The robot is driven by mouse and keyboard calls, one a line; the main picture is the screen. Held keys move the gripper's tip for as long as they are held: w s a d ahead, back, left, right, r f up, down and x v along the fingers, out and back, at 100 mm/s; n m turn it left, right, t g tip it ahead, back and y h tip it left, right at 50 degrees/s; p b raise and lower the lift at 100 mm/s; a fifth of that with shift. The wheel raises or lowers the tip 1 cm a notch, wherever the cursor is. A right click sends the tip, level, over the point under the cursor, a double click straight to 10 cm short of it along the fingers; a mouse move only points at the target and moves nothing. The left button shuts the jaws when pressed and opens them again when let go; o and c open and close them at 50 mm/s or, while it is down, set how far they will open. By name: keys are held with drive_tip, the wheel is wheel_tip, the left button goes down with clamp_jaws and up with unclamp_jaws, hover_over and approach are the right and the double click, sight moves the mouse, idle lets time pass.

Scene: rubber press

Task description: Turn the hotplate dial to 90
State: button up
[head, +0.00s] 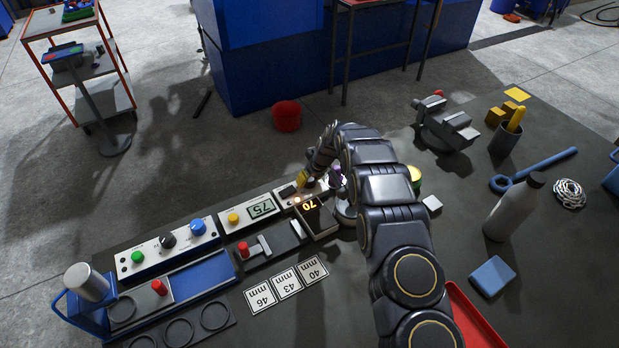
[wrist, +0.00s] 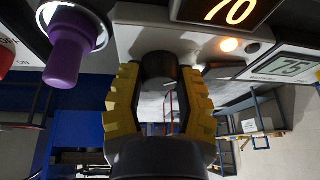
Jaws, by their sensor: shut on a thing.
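The hotplate (head: 322,232) stands on the bench left of my arm, and its orange display (head: 309,205) reads 70. The same display shows upside-up at the top of the wrist view (wrist: 225,10). The hotplate dial (wrist: 160,68) is a dark round knob on the front face, between my yellow ribbed fingers. My gripper (wrist: 160,82) is shut on the dial, a finger on each side. In the head view my gripper (head: 303,180) is at the hotplate's far side, and the dial is hidden there.
A purple knob (wrist: 66,60) is close left of my fingers in the wrist view. An orange lamp (wrist: 229,44) glows below the display. A unit reading 75 (head: 262,208) stands beside the hotplate. Number cards (head: 287,283) and a button panel (head: 168,242) lie further left.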

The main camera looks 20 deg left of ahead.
drive_tip(key=m, duration=0.2)
drive_tip(key=m+t+h, duration=0.1)
drive_tip(key=m, duration=0.2)
drive_tip(key=shift+h, duration=0.3)
drive_tip(key=m, duration=0.2)
drive_tip(key=m+t+h, duration=0.1)
drive_tip(key=m, duration=0.1)
drive_tip(key=shift+m+h, duration=0.3)
drive_tip(key=shift+m, duration=0.1)
drive_tip(key=m+h, duration=0.1)
drive_tip(key=m, duration=0.2)
drive_tip(key=shift+s+f+m+h, duration=0.1)
drive_tip(key=shift+m+h, duration=0.2)
drive_tip(key=shift+m, duration=0.1)
drive_tip(key=m+h, duration=0.1)
drive_tip(key=m, duration=0.1)
drive_tip(key=shift+m, duration=0.4)
drive_tip(key=shift+m+g+h, duration=0.5)
drive_tip(key=shift+m+g, duration=0.1)
drive_tip(key=shift+m, duration=1)
drive_tip(key=shift+s+m, duration=0.1)
drive_tip(key=shift+m, duration=0.2)
drive_tip(key=o, duration=0.9)
drive_tip(key=shift+c, duration=0.2)
